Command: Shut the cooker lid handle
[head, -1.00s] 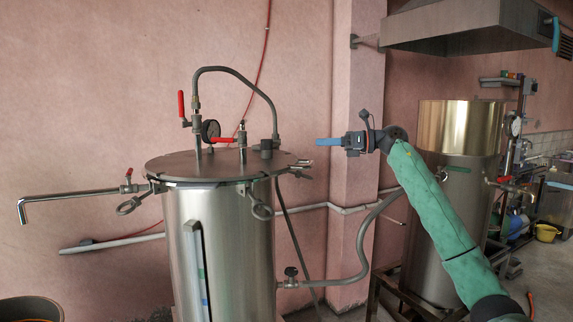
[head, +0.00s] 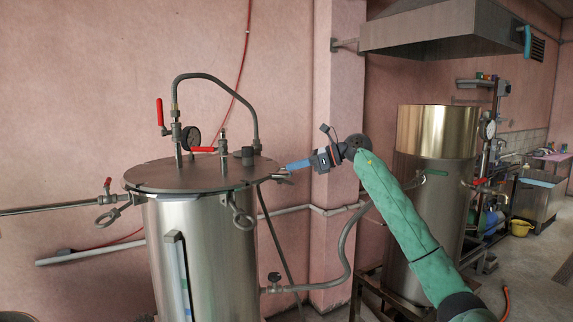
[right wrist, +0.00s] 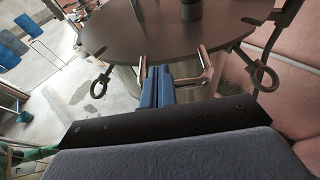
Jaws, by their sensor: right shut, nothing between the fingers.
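The steel cooker (head: 205,245) stands left of centre in the head view, its round flat lid (head: 160,176) lying level on top. The lid handle, a small metal bracket, is at the lid's right edge, mostly hidden there by my right gripper (head: 288,167). In the right wrist view the metal handle (right wrist: 205,62) shows at the near rim, with metal arms on both sides of my shut blue fingers (right wrist: 158,86). The fingers hold nothing; I cannot tell whether they touch the handle. My left gripper is not in view.
Ring-shaped clamps (head: 240,217) hang around the lid rim. Red-handled valves (head: 160,112), a gauge (head: 191,137) and a curved hose (head: 215,76) rise above the lid. A second steel tank (head: 430,210) stands at right under a hood (head: 445,32).

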